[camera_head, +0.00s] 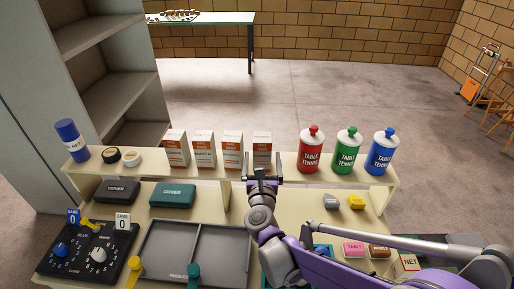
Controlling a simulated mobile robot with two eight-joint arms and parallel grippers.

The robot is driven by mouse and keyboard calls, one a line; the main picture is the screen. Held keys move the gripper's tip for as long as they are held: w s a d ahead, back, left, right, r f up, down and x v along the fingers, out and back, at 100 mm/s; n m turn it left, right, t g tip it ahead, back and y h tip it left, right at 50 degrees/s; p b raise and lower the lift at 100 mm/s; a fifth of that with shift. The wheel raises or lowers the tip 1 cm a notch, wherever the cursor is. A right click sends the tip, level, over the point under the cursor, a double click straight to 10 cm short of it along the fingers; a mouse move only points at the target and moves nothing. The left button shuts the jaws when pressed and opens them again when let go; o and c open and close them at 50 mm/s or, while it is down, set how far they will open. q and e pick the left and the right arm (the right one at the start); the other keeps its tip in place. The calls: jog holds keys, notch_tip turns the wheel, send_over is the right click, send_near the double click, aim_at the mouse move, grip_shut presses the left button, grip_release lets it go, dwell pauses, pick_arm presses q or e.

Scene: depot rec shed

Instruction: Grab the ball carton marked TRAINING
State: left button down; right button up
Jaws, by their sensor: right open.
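Several white and orange-red ball cartons stand upright in a row on the raised shelf: a leftmost one (176,148), a second (204,149) whose label seems to read MATCH, a third (232,151) and a rightmost one (262,147). The print is too small to tell which is marked TRAINING. My right gripper (264,181) is open and empty, just in front of the rightmost carton's lower part, its fingers toward the shelf. I cannot tell whether it touches that carton. My left gripper is out of view.
Red (311,150), green (347,151) and blue (381,153) table tennis bottles stand right of the cartons. Tape rolls (132,157) and a blue tube (71,141) stand left. Below are dark cases (172,195), a grey tray (194,253) and a scoreboard (86,248).

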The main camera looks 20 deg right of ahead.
jog(key=p+x, duration=0.1)
jog(key=x, duration=0.8)
jog(key=shift+w+f, duration=0.1)
jog(key=shift+f, duration=0.1)
jog(key=shift+c, duration=0.4)
jog(key=c, duration=1.3)
jog(key=shift+r, duration=0.1)
jog(key=shift+c, duration=0.2)
